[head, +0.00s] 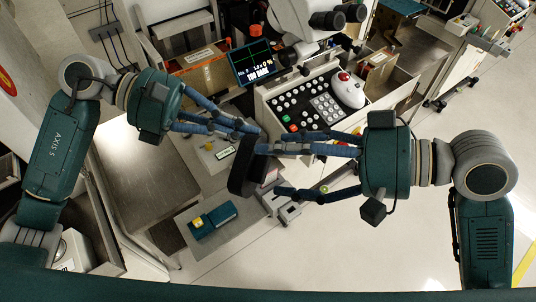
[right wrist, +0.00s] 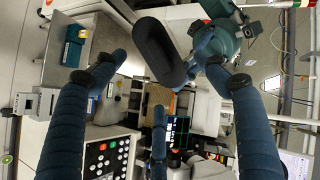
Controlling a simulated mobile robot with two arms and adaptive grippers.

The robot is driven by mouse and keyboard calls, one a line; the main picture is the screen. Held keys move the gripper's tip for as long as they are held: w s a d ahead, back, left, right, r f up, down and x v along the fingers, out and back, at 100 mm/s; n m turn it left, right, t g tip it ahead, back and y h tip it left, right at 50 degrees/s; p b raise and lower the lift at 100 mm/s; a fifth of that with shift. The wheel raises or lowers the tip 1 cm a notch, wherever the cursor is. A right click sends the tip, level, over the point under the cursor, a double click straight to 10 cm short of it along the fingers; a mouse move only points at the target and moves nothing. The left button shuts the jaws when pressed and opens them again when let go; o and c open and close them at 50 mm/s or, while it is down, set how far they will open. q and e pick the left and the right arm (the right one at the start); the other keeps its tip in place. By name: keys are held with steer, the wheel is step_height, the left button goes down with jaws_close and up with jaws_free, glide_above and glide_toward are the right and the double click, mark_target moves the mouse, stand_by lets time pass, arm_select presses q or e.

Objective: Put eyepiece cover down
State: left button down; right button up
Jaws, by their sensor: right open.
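The eyepiece cover (head: 241,172) is a black, elongated, rounded piece, held in the air near the middle of the head view. It also shows as a dark oval in the right wrist view (right wrist: 160,50). My left gripper (head: 256,131) reaches in from the left with its blue fingers closed at the cover's upper end. Their exact contact is partly hidden. My right gripper (head: 270,170) comes from the right with its fingers spread, beside the cover. In the right wrist view its fingers are wide apart with nothing clasped between them. The black eyepieces (head: 328,20) are at the top.
A blue box (head: 213,222) lies on a grey plate (head: 190,240). A bare steel surface (head: 145,185) is at left.

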mark_target(267, 159)
steer(key=shift+x, duration=1.75)
steer(key=c, duration=1.2)
arm_select(q)
steer(key=c, duration=1.9)
jaws_free()
arm_select(e)
steer(key=shift+c, duration=0.5)
arm_select(q)
steer(key=shift+o, duration=0.2)
